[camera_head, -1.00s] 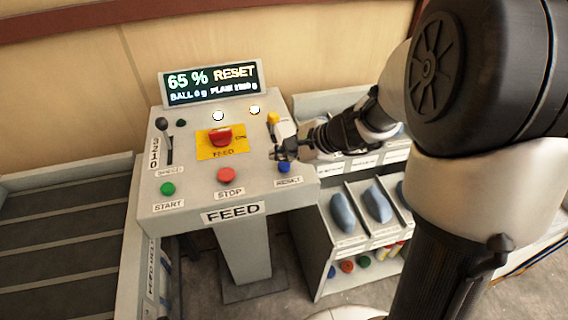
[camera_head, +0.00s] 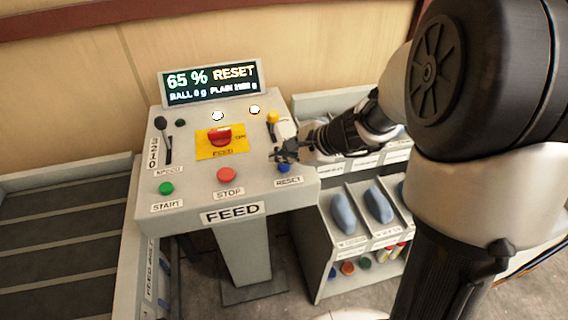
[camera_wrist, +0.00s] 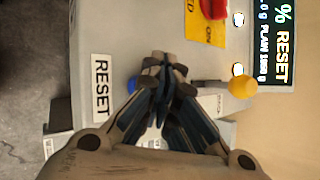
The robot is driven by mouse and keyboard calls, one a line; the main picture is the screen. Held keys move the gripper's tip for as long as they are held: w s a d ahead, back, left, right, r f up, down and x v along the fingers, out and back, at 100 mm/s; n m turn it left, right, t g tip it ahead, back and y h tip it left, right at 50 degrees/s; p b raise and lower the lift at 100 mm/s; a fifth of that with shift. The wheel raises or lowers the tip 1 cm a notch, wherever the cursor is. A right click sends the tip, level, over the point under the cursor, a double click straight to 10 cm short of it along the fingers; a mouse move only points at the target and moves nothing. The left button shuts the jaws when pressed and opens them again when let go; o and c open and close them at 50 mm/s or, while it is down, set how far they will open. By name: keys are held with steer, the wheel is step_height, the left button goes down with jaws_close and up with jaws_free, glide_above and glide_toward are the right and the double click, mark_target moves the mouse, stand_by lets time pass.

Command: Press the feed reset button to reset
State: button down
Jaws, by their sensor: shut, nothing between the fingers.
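The feed console (camera_head: 240,190) stands at the left centre in the head view. The blue reset button (camera_head: 284,168) is at its right front, just behind the RESET label (camera_head: 288,182). My gripper (camera_head: 275,156) is shut and empty, over the panel just behind the blue button. In the wrist view, my shut gripper (camera_wrist: 163,62) shows from above, and a little of the blue button (camera_wrist: 152,140) shows beneath the fingers. I cannot tell whether the gripper touches the button. The display (camera_head: 212,83) reads 65 % RESET.
The green START button (camera_head: 166,188), red STOP button (camera_head: 227,175), red FEED switch (camera_head: 219,137) on a yellow plate, and yellow-topped lever (camera_head: 272,118) share the panel. A speed lever (camera_head: 166,140) is at left. A bin rack (camera_head: 330,235) stands right of the console.

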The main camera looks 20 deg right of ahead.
mark_target(282, 166)
steer(key=shift+f+b, duration=0.55)
stand_by(0.4)
steer(key=shift+r, duration=0.1)
steer(key=shift+r+p, duration=0.75)
steer(key=shift+r, duration=0.1)
step_height(282, 166, up, 5)
steer(key=p, duration=0.4)
steer(key=shift+r, duration=0.1)
stand_by(0.6)
